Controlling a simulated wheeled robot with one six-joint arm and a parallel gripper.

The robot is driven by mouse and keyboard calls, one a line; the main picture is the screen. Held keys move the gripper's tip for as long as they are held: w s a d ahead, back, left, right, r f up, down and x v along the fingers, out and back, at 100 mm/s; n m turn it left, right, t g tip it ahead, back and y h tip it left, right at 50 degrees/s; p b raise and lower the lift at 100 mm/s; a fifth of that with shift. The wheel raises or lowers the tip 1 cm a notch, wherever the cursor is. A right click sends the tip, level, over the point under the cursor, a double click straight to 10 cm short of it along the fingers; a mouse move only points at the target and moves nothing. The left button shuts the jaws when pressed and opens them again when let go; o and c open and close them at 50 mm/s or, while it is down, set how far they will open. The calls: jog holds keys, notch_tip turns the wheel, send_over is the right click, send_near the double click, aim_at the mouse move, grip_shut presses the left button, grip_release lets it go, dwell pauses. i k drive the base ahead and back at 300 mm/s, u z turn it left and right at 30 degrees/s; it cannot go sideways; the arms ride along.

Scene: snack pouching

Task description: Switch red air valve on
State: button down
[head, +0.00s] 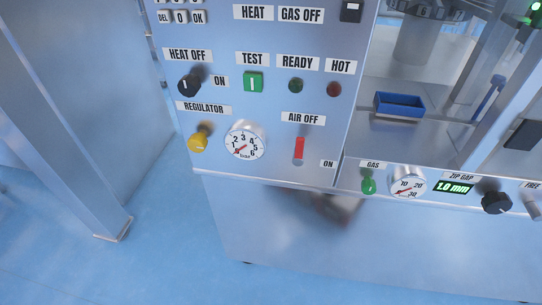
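The red air valve (299,148) is a small upright red lever on the lower right of the grey control panel (270,125). It stands vertical just below the "AIR OFF" label (303,118). The "ON" label (328,164) is to its lower right. Nothing touches or covers the lever. My gripper is not in the head view.
A pressure gauge (245,145) and a yellow regulator knob (198,140) are left of the valve. A green test button (253,82) and a black heat knob (188,86) sit above. A green gas knob (368,183) is to the lower right. Space below the panel is open.

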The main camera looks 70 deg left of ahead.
aim_at(298, 158)
jog(key=u, duration=2.6)
jog(key=i, duration=0.25)
jog(key=u, duration=0.05)
